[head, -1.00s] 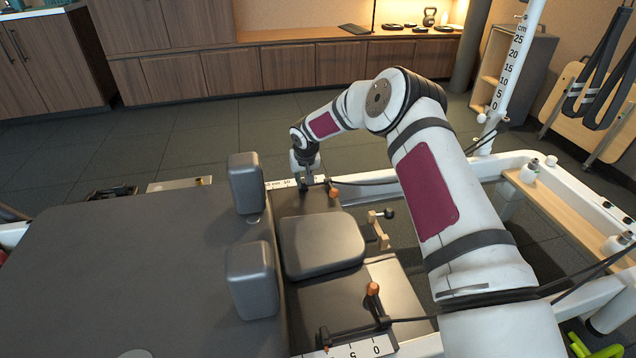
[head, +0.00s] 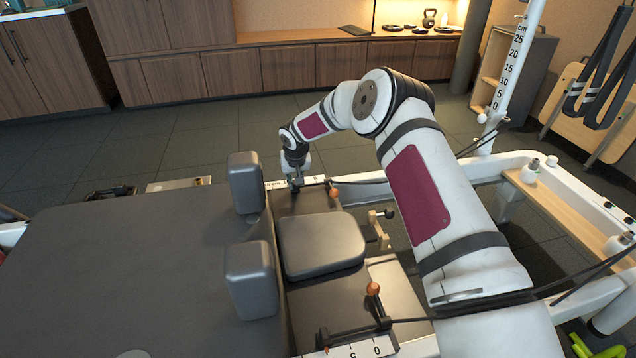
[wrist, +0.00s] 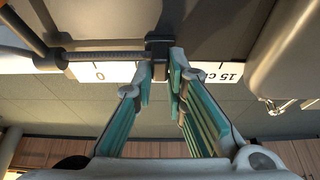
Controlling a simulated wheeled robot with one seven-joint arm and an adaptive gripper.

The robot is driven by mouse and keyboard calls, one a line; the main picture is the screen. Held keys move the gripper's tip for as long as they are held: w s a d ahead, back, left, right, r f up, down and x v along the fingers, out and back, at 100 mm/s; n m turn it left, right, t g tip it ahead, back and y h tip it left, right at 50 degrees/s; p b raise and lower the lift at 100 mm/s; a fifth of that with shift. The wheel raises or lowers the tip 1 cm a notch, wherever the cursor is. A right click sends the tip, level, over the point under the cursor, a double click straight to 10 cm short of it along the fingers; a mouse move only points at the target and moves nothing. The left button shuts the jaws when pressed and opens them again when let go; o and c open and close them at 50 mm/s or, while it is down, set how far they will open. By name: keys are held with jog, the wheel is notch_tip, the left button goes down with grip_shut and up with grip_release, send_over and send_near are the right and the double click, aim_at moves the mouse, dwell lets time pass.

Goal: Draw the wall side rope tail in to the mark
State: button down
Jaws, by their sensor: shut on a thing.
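The wall side rope tail (wrist: 108,57) runs as a dark cord along a white centimetre scale (wrist: 120,72), from a dark cleat fitting at left to a dark end block (wrist: 158,44). My gripper (wrist: 160,72) is shut on this end block, its teal-lined fingers on either side. The block stands between the 0 and 15 cm labels; the fingers hide the numbers there. In the head view my gripper (head: 296,188) is low at the far frame rail, left of the orange-knobbed wall side cleat (head: 333,192). No separate mark shows clearly.
Two grey shoulder blocks (head: 246,182) and a headrest (head: 320,246) stand close to my gripper on the carriage (head: 140,270). A second orange-knobbed cleat (head: 373,290) and scale (head: 350,349) are on the near side. A white post (head: 508,80) rises at right.

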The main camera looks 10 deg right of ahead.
jog(key=shift+a+f, duration=0.1)
jog(key=shift+a, duration=1.1)
jog(key=c, duration=1.3)
grip_release()
jog(key=p+v, duration=0.1)
jog(key=v, duration=0.5)
jog(key=shift+p, duration=0.3)
